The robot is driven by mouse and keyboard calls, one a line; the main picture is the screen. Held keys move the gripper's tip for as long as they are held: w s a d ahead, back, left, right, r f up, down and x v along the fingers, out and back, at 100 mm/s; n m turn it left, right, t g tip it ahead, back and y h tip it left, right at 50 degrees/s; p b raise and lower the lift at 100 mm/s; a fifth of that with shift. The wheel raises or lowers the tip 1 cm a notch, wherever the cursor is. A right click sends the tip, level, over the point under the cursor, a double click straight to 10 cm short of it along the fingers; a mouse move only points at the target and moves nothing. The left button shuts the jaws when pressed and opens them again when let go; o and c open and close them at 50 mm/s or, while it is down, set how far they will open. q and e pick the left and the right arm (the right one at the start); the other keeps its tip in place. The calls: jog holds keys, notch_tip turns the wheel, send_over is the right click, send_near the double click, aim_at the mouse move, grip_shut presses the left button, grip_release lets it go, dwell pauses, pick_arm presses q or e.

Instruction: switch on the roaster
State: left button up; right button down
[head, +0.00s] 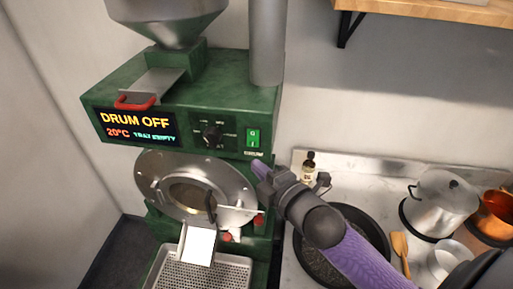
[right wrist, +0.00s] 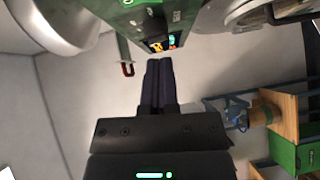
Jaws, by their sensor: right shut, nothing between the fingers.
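The green roaster (head: 190,110) stands at the left in the head view. Its display (head: 137,126) reads "DRUM OFF" and 20°C. A dark dial (head: 211,133) and a small green switch (head: 253,137) sit on the panel to the right of the display. My right gripper (head: 260,168) is just below the green switch in the picture, in front of the machine; whether it touches the panel cannot be told. In the right wrist view its two fingers (right wrist: 158,65) are together and empty, pointing toward the roaster's panel. My left gripper is not in view.
A round drum door (head: 167,170) with a handle and a perforated tray (head: 205,275) are below the panel. On the counter to the right are a dark pan (head: 375,232), a small bottle (head: 309,167), a silver pot (head: 440,205) and a copper pot (head: 497,208). A wooden shelf (head: 440,11) hangs above.

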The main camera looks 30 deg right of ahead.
aim_at(250, 144)
jog(key=w, duration=0.1)
jog(key=w+d, duration=0.1)
jog(key=w, duration=0.1)
jog(key=w+d, duration=0.1)
jog(key=w, duration=0.1)
jog(key=shift+w+f+p, duration=0.25)
jog(key=shift+f+p, duration=0.15)
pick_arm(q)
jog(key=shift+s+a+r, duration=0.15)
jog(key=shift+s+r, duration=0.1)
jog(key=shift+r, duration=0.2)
pick_arm(e)
jog(key=shift+w, duration=0.1)
jog(key=shift+w+d+f+b, duration=0.2)
jog(key=shift+f+b, duration=0.15)
jog(key=shift+b, duration=0.3)
jog(key=shift+r+n+t, duration=0.25)
jog(key=shift+n+t, duration=0.05)
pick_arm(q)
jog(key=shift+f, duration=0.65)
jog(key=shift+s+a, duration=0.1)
